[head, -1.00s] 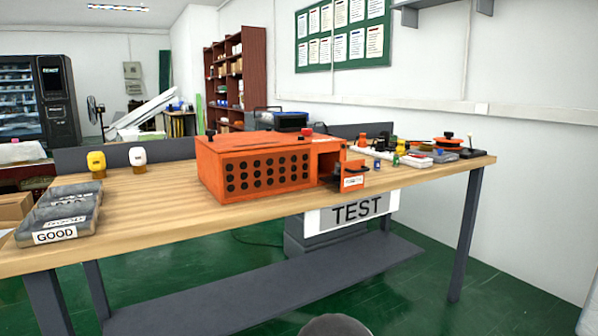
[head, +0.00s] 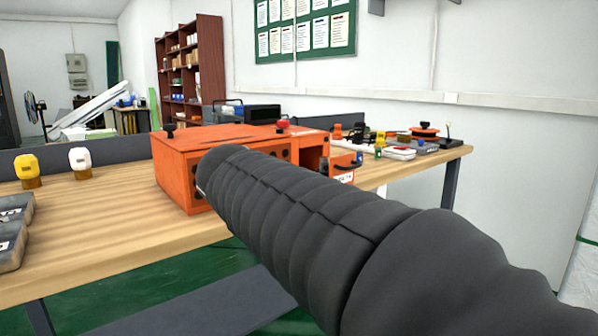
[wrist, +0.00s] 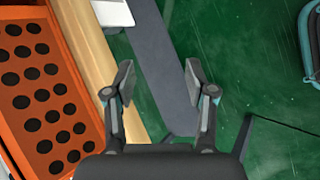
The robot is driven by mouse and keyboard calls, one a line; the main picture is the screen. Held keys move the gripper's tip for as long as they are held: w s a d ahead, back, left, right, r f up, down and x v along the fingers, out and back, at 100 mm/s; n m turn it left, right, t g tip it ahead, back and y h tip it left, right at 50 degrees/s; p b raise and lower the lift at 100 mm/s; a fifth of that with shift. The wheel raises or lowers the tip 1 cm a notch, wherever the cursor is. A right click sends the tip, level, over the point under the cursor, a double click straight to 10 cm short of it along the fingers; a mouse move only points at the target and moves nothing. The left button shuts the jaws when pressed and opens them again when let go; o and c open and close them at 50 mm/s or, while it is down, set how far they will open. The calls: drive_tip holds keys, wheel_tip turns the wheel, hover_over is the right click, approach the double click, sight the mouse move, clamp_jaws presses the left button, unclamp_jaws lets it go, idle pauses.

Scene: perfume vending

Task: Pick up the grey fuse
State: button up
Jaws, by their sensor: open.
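I cannot make out a grey fuse in either view. Small coloured pieces stand on the right part of the wooden table (head: 110,215), including a blue one (head: 360,158) and a green one (head: 378,153). They are too small to tell apart well. My gripper (wrist: 158,82) is open and empty in the wrist view. Its fingers are wide apart, beside the table's front edge, with the grey lower shelf and green floor beneath. In the head view my dark arm crosses the middle and hides part of the table; my gripper does not show there.
An orange box with round holes (head: 180,180) stands on the table and also shows at left in the wrist view (wrist: 72,62). A yellow-topped piece (head: 28,165) and a white-topped piece (head: 79,158) stand at left.

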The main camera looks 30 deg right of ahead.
drive_tip(key=w+d+r+n+h+b, duration=0.2)
drive_tip(key=w+d+r+n+h, duration=0.4)
drive_tip(key=w+d+r+n, duration=0.4)
drive_tip(key=g, duration=0.1)
approach(321, 163)
drive_tip(key=x, duration=0.4)
drive_tip(key=shift+s+d+f, duration=0.1)
drive_tip(key=shift+d+f, duration=0.15)
drive_tip(key=shift+f, duration=0.25)
drive_tip(key=shift+r+x, duration=0.2)
drive_tip(key=shift+x, duration=1.15)
drive_tip(key=shift+r+x, duration=0.15)
drive_tip(key=shift+x, duration=1.2)
clamp_jaws()
